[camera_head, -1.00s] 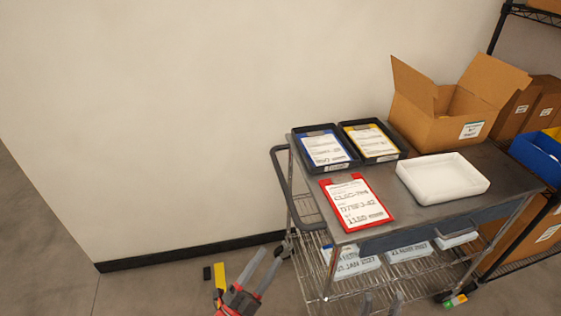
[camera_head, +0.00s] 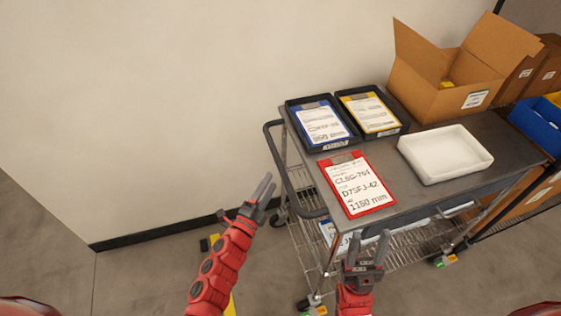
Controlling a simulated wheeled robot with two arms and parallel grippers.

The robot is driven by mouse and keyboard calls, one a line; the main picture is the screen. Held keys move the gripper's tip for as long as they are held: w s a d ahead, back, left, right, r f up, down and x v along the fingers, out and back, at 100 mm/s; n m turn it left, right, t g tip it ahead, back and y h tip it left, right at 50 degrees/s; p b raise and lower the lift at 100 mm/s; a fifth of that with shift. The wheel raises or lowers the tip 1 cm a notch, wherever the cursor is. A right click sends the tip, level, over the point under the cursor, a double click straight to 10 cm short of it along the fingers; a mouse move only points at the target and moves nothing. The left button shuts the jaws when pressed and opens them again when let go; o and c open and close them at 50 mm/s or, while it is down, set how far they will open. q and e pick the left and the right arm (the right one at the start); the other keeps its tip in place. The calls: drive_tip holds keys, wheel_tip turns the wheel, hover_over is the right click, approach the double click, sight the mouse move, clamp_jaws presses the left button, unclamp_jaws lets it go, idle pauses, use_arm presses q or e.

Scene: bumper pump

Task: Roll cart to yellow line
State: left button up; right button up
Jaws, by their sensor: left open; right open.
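The grey metal cart (camera_head: 440,205) stands against the wall, right of the middle. Its dark push handle (camera_head: 275,160) loops out from its left end. A piece of yellow line (camera_head: 230,307) shows on the floor at lower left, mostly hidden behind my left arm. My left gripper (camera_head: 264,188) is open and empty, just left of the handle and apart from it as far as I can tell. My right gripper (camera_head: 367,250) is open and empty, in front of the cart's near edge, below the red clipboard.
On the cart are a red clipboard (camera_head: 358,186), two black trays (camera_head: 320,124) with papers, a white bin (camera_head: 446,153) and an open cardboard box (camera_head: 458,75). A shelf with a blue bin (camera_head: 541,124) stands at right.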

sight(281, 165)
use_arm(q)
drive_tip(key=p+x, duration=0.1)
drive_tip(key=x, duration=0.7)
clamp_jaws()
idle(1.3)
